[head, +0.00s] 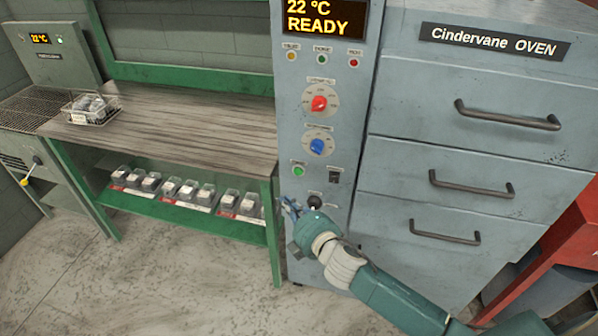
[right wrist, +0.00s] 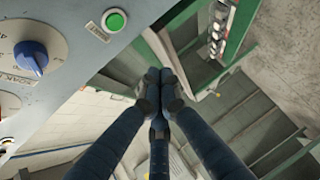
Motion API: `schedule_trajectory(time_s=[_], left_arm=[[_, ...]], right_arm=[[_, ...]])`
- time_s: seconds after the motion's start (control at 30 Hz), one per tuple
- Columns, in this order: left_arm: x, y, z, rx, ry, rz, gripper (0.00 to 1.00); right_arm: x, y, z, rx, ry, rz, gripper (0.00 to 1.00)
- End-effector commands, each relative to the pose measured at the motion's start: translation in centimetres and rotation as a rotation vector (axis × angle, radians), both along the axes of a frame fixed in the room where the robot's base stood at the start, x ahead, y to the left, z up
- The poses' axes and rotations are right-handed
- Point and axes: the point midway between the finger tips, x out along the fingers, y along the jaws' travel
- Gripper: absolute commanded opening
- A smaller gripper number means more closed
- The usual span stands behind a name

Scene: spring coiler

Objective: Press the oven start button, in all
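The oven (head: 400,150) has a control panel, and its display (head: 325,18) reads "22 °C READY". A green push button (head: 298,171) sits low on the panel, below the blue dial (head: 317,146); its label is too small to read. In the right wrist view the green button (right wrist: 114,20) is at the top, left of the fingers and apart from them. My right gripper (head: 290,207) is in front of the panel's lower left edge, below the button. Its fingertips (right wrist: 158,78) meet with nothing between them. My left gripper is in neither view.
A red dial (head: 319,103) and a black switch (head: 335,177) are on the panel, with a black-knobbed lever (head: 314,201) close to my right gripper. A green-framed workbench (head: 180,130) stands left, with a wire basket (head: 91,108) on it. Drawer handles (head: 507,115) protrude at right.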

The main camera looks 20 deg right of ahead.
Motion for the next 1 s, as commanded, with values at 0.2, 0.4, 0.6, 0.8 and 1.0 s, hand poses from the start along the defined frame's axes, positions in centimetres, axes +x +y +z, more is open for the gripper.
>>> schedule_trajectory(time_s=[0.2,0.4,0.6,0.8,1.0], left_arm=[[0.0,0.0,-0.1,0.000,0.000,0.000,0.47],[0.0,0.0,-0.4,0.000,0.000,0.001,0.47],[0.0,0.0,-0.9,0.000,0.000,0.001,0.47],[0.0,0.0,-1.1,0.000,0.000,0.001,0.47],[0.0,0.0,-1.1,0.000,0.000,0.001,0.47]], right_arm=[[0.3,-0.3,0.0,0.000,0.000,-0.001,0.00],[2.1,-1.5,-0.1,-0.003,-0.001,-0.001,0.00],[4.6,-3.2,-0.2,-0.003,0.000,-0.002,0.00],[6.4,-4.3,-0.1,-0.001,0.001,-0.002,0.00],[7.2,-4.9,-0.1,0.001,0.001,-0.001,0.00]])
